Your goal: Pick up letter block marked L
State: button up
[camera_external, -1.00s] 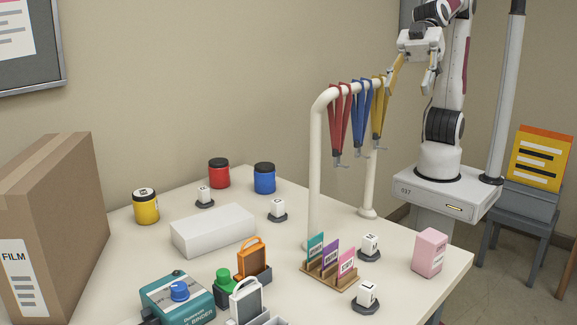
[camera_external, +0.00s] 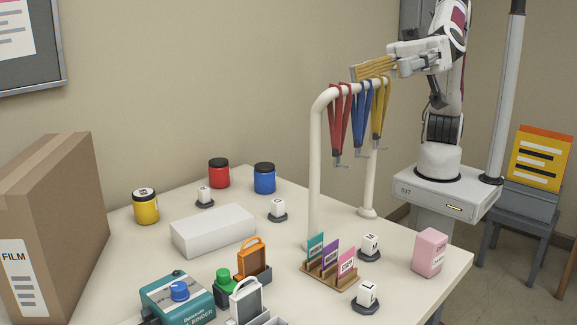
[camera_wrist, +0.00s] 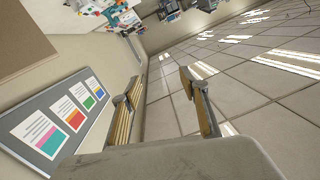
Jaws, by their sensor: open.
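Small white letter blocks stand on dark round bases on the table (camera_external: 410,290). The front one (camera_external: 366,293) seems to bear an L, but the mark is small. Another block (camera_external: 370,243) stands behind it, right of the card rack; its letter is unclear. Two more, a block (camera_external: 277,208) and a block (camera_external: 204,195), stand farther back, their letters unreadable. My gripper (camera_external: 374,69) is raised beside the top of the lanyard rail, above and away from all the blocks. In the wrist view my gripper (camera_wrist: 160,82) is open and empty, with floor beyond its fingers.
A white rail (camera_external: 315,170) with red, blue and yellow lanyards stands between my arm and the table's middle. A card rack (camera_external: 328,275) and a pink box (camera_external: 429,252) flank the right-hand blocks. A white box (camera_external: 213,230) and teal binder (camera_external: 176,298) lie left.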

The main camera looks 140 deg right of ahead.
jog(key=w+a+f+m+h, duration=0.1)
jog(key=w+f+h, duration=0.1)
jog(key=w, duration=0.2)
jog(key=m+g+h, duration=1)
jog(key=h, duration=0.6)
send_near(374, 295)
jog(key=x, duration=0.3)
jog(key=shift+w+d, duration=0.1)
jog(key=shift+d, duration=0.25)
jog(key=shift+d, duration=0.1)
jog(key=shift+x, duration=1.25)
jog(key=shift+w, duration=0.1)
